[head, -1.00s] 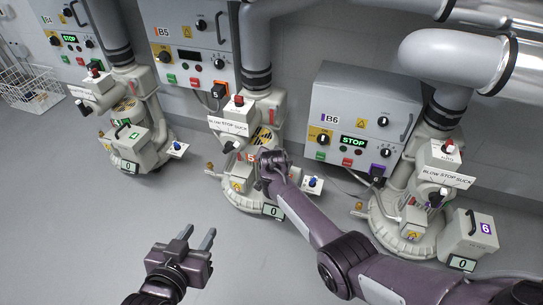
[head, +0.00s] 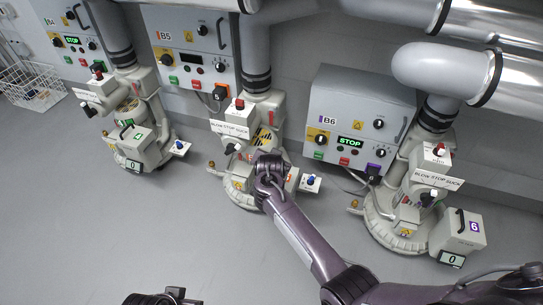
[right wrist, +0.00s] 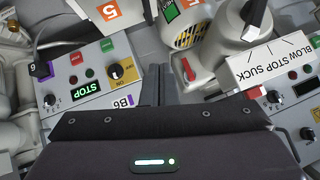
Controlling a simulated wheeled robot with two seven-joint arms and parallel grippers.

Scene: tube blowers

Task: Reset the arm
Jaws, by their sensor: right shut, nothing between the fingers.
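My right arm reaches in from the right in the head view, and its purple wrist (head: 270,172) covers part of the B5 blower (head: 238,190). Its fingers are hidden there. In the right wrist view my right gripper (right wrist: 152,84) is shut and empty, its fingers together, between the upside-down B6 panel and a BLOW STOP SUCK label. I cannot tell whether it touches anything. My left gripper (head: 170,296) is at the bottom edge of the head view, mostly cut off, over the floor. Its fingers are not clearly visible.
The B6 control box (head: 362,120) shows a green STOP and stands beside the B6 blower (head: 400,215). The B4 blower (head: 140,140) stands at the left, with a white wire basket (head: 32,88) beyond it. The grey floor (head: 90,225) in front is clear.

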